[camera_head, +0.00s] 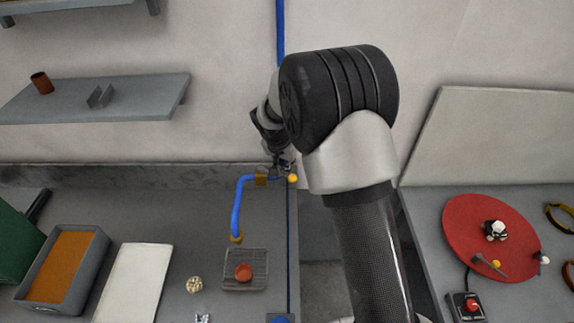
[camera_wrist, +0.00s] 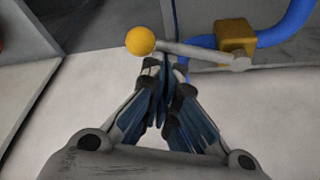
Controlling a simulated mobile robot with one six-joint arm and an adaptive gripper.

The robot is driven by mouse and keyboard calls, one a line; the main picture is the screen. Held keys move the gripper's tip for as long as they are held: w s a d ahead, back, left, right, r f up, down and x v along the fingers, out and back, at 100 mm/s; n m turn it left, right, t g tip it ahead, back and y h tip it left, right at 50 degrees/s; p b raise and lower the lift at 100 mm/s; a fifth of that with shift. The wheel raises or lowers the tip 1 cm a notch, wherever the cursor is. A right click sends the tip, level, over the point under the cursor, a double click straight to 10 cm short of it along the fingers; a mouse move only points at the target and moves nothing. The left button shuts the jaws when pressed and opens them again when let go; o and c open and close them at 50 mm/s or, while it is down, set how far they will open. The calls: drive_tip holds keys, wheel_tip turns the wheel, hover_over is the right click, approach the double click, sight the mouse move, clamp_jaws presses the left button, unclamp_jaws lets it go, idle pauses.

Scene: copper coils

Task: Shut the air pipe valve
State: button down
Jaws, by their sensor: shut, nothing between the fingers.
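The air pipe valve has a brass body (camera_head: 261,178) on a blue pipe (camera_head: 237,205); its brass body (camera_wrist: 236,38) also shows in the wrist view. A grey lever (camera_wrist: 195,53) with a yellow ball knob (camera_wrist: 140,40) runs left from the valve, roughly alongside the pipe. The yellow knob (camera_head: 293,178) also shows in the head view. My gripper (camera_wrist: 165,68) is shut and empty, its fingertips close to the lever near the knob; I cannot tell whether they touch. In the head view my gripper (camera_head: 284,166) is partly hidden by my wrist.
Below the valve, a wire rack (camera_head: 245,285) holds an orange-brown round piece (camera_head: 243,272) on the grey bench. An orange-filled tray (camera_head: 98,246) and a white board (camera_head: 132,282) lie left. A red disc (camera_head: 490,228) sits on the right bench, beyond a gap. A shelf (camera_head: 130,97) hangs upper left.

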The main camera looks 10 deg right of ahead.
drive_tip(key=shift+s+a+f+m+b, duration=0.1)
drive_tip(key=shift+s+m+b, duration=0.15)
drive_tip(key=shift+b, duration=0.45)
drive_tip(key=m+b, duration=0.1)
drive_tip(key=b, duration=0.1)
drive_tip(key=s+m+b, duration=0.1)
drive_tip(key=b, duration=0.1)
drive_tip(key=shift+s+a+f+g+h, duration=0.1)
drive_tip(key=shift+a+f+g+h, duration=0.05)
drive_tip(key=shift+a+g+h, duration=0.2)
drive_tip(key=s+a+m+g+h+b, duration=0.1)
drive_tip(key=s+a+m+g+b, duration=0.2)
drive_tip(key=a+m, duration=0.3)
drive_tip(key=shift+s+r+m+b, duration=0.25)
drive_tip(key=shift+s+m+b, duration=0.25)
drive_tip(key=shift+m, duration=1.25)
drive_tip(key=shift+a, duration=0.15)
